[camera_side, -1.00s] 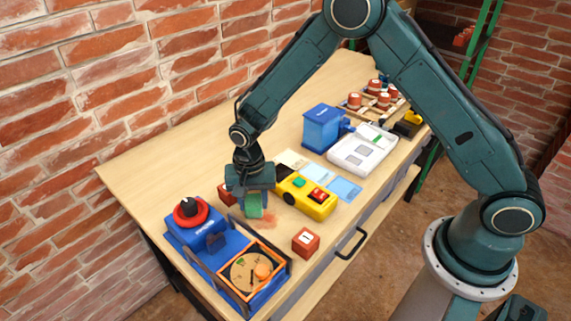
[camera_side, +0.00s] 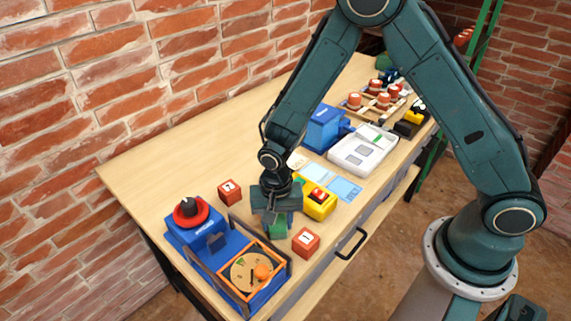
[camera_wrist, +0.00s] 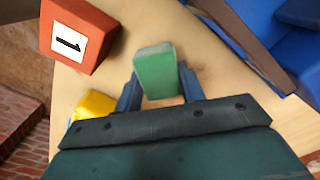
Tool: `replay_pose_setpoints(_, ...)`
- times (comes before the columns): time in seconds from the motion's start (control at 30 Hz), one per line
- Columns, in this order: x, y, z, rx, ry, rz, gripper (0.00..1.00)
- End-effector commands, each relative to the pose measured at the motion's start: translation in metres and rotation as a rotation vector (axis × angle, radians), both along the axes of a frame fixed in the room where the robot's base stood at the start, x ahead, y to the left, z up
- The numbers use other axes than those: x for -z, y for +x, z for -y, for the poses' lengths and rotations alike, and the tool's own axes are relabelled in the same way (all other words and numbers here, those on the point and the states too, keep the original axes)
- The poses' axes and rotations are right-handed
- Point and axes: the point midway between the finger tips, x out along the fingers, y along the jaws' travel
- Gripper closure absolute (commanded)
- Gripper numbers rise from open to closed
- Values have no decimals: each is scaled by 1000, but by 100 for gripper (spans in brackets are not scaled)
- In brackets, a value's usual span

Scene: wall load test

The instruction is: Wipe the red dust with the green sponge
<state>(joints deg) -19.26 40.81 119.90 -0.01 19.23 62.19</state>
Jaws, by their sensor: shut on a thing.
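The green sponge (camera_side: 277,229) is between the fingers of my gripper (camera_side: 275,214), down at the tabletop. In the wrist view the sponge (camera_wrist: 156,70) sticks out beyond both fingers of my gripper (camera_wrist: 158,86), which is shut on it. A faint reddish smear of dust (camera_wrist: 206,72) shows on the wood beside the sponge in the wrist view. In the side view my gripper and the sponge cover most of that spot, so I cannot tell how much dust is there.
A red cube marked 1 (camera_side: 306,242) stands close to the right of the sponge. Another red cube (camera_side: 230,192) stands to the left. A yellow box (camera_side: 318,204) is just behind my gripper. A blue station with a railing (camera_side: 205,228) is at the front left.

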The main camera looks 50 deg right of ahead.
Motion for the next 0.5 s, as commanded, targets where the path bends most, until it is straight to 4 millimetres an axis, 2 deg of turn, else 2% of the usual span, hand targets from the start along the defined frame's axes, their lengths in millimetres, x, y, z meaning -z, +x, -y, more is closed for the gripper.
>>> replay_pose_setpoints(0.5, 1, 43, 0, 1, 0, 0, 82)
